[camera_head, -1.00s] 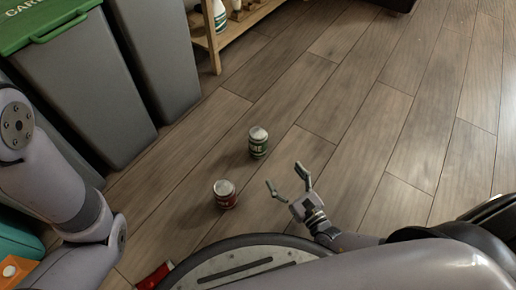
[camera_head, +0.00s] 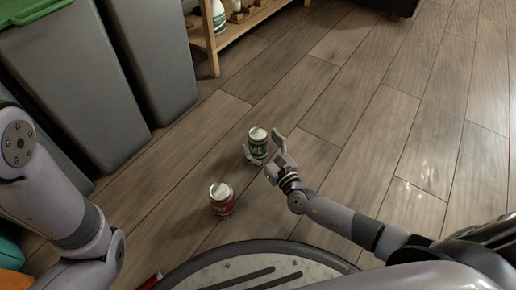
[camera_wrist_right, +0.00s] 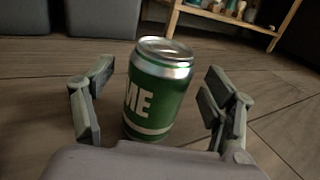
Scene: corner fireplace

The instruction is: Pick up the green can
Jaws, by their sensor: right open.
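The green can (camera_head: 258,143) stands upright on the wood floor, with a silver top and white lettering. My right gripper (camera_head: 265,151) is open with its fingers on either side of the can. In the right wrist view the green can (camera_wrist_right: 158,92) stands between the two open fingers of my right gripper (camera_wrist_right: 157,105), with a gap visible on each side. The can's lowest edge is partly hidden by the gripper body there. My left arm shows at the left of the head view, but its gripper is out of view.
A red can (camera_head: 221,198) stands on the floor, nearer to my base than the green can. Grey bins (camera_head: 75,85) line the left side. A wooden shelf (camera_head: 238,32) with bottles stands at the back. The floor to the right is clear.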

